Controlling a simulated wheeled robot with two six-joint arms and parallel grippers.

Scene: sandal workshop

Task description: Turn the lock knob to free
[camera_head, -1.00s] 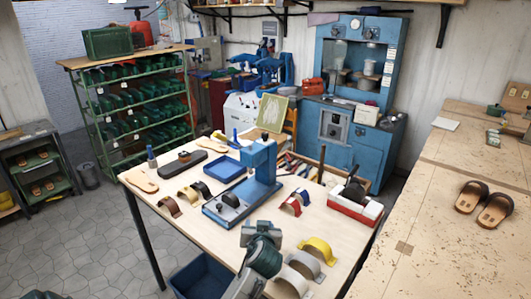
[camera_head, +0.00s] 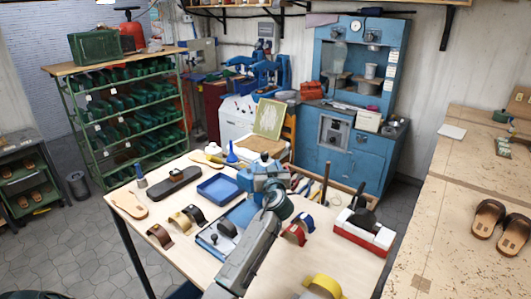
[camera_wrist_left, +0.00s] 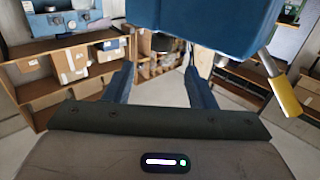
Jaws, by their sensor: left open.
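The blue press stands on the wooden table. Its base (camera_head: 207,240) shows in the head view, but my left arm covers much of its upright. My left gripper (camera_head: 268,180) is at the upper part of the press, and its fingertips are hard to make out there. In the left wrist view the left gripper (camera_wrist_left: 160,88) is open, its two blue fingers apart with nothing clearly held. A large blue block (camera_wrist_left: 205,22) hangs close above the fingers. A metal lever with a yellow handle (camera_wrist_left: 284,95) is at the right. I cannot clearly pick out the lock knob.
A blue tray (camera_head: 219,188), a dark sole (camera_head: 172,185) and several curved straps lie on the table around the press. A red and white holder (camera_head: 364,233) stands at the right. A yellow strap form (camera_head: 322,285) is near the front edge.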

